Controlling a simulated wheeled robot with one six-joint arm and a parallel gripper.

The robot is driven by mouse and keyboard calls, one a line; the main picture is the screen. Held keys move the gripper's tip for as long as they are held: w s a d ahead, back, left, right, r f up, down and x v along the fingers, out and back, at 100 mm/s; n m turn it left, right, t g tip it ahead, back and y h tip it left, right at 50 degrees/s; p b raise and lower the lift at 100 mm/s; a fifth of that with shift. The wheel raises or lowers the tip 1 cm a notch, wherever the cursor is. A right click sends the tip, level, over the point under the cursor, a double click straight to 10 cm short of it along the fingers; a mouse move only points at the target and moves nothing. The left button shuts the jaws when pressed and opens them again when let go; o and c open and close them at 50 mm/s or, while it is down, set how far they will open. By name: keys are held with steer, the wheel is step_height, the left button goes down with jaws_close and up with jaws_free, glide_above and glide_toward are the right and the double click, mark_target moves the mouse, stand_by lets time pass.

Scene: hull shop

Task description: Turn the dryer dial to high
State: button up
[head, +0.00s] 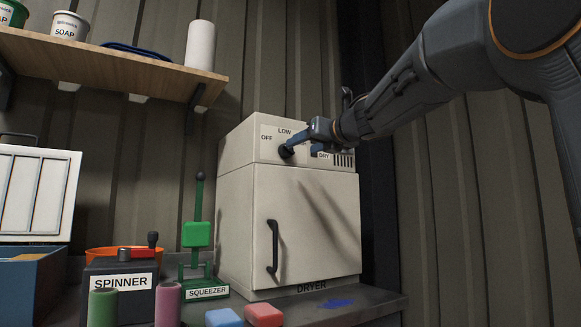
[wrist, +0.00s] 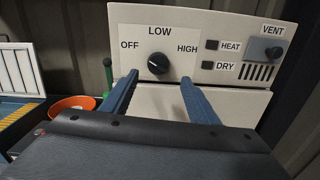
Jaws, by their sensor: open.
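The dryer (head: 300,225) is a white box with a black handle on its closed door. Its black round dial (wrist: 158,63) sits on the top panel, with OFF to its left, LOW above and HIGH to its right. The dial also shows in the head view (head: 285,152), partly behind a finger. I cannot tell clearly where its pointer stands. My gripper (wrist: 160,80) is open, its two blue fingers reaching toward the panel, one on each side below the dial. The gripper also shows in the head view (head: 303,147), close to the panel. It holds nothing.
A green squeezer (head: 197,235), a spinner (head: 120,280) and an orange bowl (wrist: 72,106) stand left of the dryer. A wooden shelf (head: 110,64) hangs above left.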

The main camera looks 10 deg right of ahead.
mark_target(287, 150)
steer(key=w+a+n, duration=0.1)
steer(key=w+a, duration=0.1)
steer(key=w, duration=0.5)
steer(key=shift+a+r, duration=0.2)
steer(key=shift+a, duration=0.15)
steer(key=c, duration=1)
steer(key=shift+c, duration=0.2)
